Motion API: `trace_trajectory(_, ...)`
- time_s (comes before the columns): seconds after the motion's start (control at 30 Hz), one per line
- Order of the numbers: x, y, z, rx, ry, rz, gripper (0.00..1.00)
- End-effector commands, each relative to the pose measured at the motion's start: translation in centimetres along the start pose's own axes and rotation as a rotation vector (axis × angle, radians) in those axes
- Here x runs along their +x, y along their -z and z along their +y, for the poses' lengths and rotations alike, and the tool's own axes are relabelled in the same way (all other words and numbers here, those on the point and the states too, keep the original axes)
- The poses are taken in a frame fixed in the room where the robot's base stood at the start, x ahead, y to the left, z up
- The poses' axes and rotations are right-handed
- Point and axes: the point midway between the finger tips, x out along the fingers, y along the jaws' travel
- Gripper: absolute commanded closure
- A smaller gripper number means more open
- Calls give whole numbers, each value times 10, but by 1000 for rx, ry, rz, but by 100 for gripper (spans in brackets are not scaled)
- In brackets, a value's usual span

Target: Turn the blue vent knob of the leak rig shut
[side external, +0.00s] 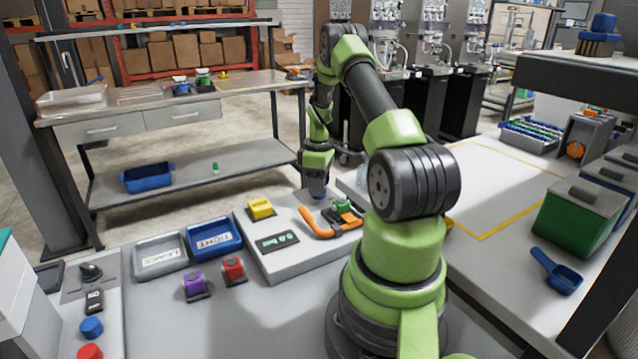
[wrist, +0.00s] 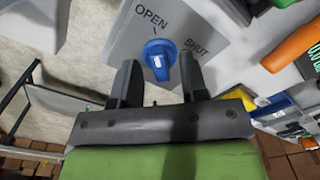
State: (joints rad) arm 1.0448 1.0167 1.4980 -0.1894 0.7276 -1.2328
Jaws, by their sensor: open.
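The leak rig (side external: 282,262) is a pale box on the bench with a small green display, an orange handle and a green part on top. Its blue vent knob (wrist: 158,58) shows in the wrist view between the labels OPEN and SHUT. The knob's raised bar, with a white mark, runs roughly up and down in that view. My gripper (wrist: 160,70) is open, with one finger on each side of the knob; I cannot tell whether either touches it. In the side view my gripper (side external: 317,188) points down over the rig's far corner, mostly hiding the knob.
The orange handle (side external: 322,224) and a yellow block (side external: 260,208) stand close by on the rig. A grey tray (side external: 160,258) and a blue tray (side external: 213,239) lie to its left. Purple (side external: 194,284) and red (side external: 233,269) blocks sit in front of the blue tray.

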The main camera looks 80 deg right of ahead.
Motion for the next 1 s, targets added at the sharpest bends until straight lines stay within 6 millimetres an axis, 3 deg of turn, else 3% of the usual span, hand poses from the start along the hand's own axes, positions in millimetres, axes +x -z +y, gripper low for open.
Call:
trace_trajectory(0.27, 2, 0, 0, 1, -1, 1, 60)
trace_trajectory(0.43, 2, 0, 0, 1, -1, 1, 96)
trace_trajectory(0.47, 2, 0, 0, 1, -1, 1, 100)
trace_trajectory(1.0, 2, 0, 0, 126, 0, 0, 100)
